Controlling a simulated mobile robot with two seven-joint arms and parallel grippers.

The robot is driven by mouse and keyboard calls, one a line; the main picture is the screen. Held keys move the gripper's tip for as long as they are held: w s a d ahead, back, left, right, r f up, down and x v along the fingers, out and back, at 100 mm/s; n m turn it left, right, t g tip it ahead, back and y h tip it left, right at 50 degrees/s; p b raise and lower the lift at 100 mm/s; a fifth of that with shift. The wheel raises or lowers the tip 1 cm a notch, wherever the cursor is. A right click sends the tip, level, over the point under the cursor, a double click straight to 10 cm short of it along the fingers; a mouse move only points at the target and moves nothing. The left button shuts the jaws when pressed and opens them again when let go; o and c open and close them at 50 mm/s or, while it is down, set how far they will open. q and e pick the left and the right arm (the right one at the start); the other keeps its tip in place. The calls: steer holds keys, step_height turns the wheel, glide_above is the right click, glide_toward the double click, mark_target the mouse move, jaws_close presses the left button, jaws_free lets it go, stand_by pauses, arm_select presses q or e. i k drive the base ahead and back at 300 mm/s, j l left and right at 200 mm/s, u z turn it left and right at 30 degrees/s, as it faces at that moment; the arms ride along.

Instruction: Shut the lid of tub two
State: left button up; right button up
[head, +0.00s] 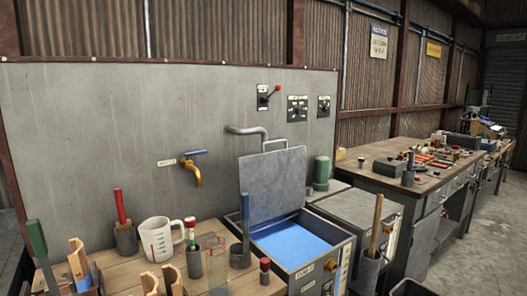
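An open metal tub (338,262) holding bright blue liquid stands right of the wooden bench in the head view. A small label is on its front, too blurred to read surely. Its flat grey lid (272,185) stands raised, nearly upright at the back, with a thin bent handle (284,143) at its top edge. A second metal tub (355,216) stands behind and to the right, with its grey top closed. I cannot be sure from the lettering which tub is number two. Neither of my grippers shows.
The bench holds a white measuring jug (160,240), a dark cup (240,256) with a tool, and small bottles. A grey pot (369,270) with a wooden handle stands at the tub's right. A brass tap (190,172) and grey spout (246,130) project from the panel.

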mark_target(274, 182)
steer(key=u, duration=0.4)
steer(key=i+l+u, duration=0.1)
steer(key=l+u, duration=0.95)
steer(key=l, duration=0.5)
steer(key=l+u, duration=0.1)
steer(key=l, duration=0.75)
steer(key=k, duration=0.1)
